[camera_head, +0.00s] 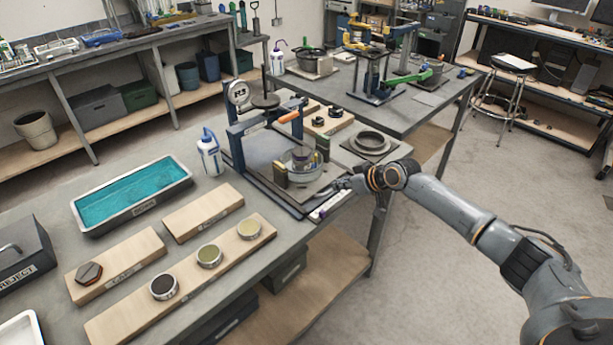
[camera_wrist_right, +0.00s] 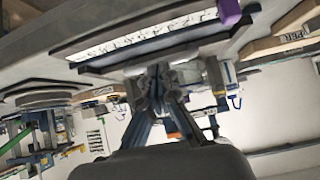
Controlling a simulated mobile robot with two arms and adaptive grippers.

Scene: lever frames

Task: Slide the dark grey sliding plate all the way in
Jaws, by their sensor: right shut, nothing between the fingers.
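The dark grey sliding plate (camera_head: 327,177) lies at the front right of the blue press frame (camera_head: 236,150) on the near bench. A clear round dish (camera_head: 302,164) with small parts in it stands on or over the plate. My right gripper (camera_head: 337,188) is shut and empty, low at the plate's front right edge. Whether it touches the plate cannot be told. In the right wrist view, my shut fingers (camera_wrist_right: 163,80) are close to a white marked strip (camera_wrist_right: 150,37) with a dark border. My left gripper is not in view.
A white squeeze bottle (camera_head: 209,155) and a tray of teal liquid (camera_head: 132,194) stand left of the press. Wooden boards with tins (camera_head: 164,287) lie nearer. A round dark part on a plate (camera_head: 371,142) sits behind my right wrist.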

